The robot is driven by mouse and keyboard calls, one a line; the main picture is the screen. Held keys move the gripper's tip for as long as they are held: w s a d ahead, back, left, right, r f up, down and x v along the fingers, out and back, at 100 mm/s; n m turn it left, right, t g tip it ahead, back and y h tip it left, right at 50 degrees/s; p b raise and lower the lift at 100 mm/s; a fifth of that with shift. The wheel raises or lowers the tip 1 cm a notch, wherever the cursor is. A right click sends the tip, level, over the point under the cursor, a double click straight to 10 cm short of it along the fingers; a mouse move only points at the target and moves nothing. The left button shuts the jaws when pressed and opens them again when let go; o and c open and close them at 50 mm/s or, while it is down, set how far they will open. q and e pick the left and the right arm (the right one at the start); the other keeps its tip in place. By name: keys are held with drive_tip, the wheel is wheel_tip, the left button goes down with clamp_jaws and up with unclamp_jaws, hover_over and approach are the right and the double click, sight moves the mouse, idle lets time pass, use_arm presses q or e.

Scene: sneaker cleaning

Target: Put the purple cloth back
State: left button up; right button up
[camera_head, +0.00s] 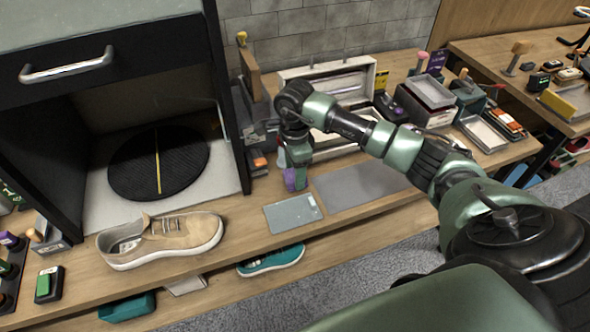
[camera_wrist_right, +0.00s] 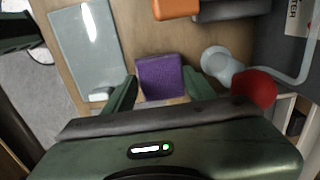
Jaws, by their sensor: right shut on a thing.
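The purple cloth (camera_wrist_right: 160,77) is a small folded square between the two fingers of my right gripper (camera_wrist_right: 157,92) in the right wrist view. In the head view the cloth (camera_head: 290,179) shows as a purple patch below my right gripper (camera_head: 295,170), just above or at the wooden bench top; I cannot tell whether it touches the wood. The right gripper is shut on it. My left gripper is not in view.
A pale flat tray (camera_head: 293,213) and a grey mat (camera_head: 360,185) lie in front. A beige sneaker (camera_head: 165,238) stands left. An orange block (camera_wrist_right: 176,8) and a red-capped bottle (camera_wrist_right: 254,88) are near the cloth. A light case (camera_head: 345,80) stands behind my arm.

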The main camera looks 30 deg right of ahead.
drive_tip(key=shift+f, duration=0.3)
drive_tip(key=o, duration=1.2)
wheel_tip(320, 180, up, 12)
drive_tip(key=b, duration=0.3)
drive_tip(key=shift+r, duration=0.2)
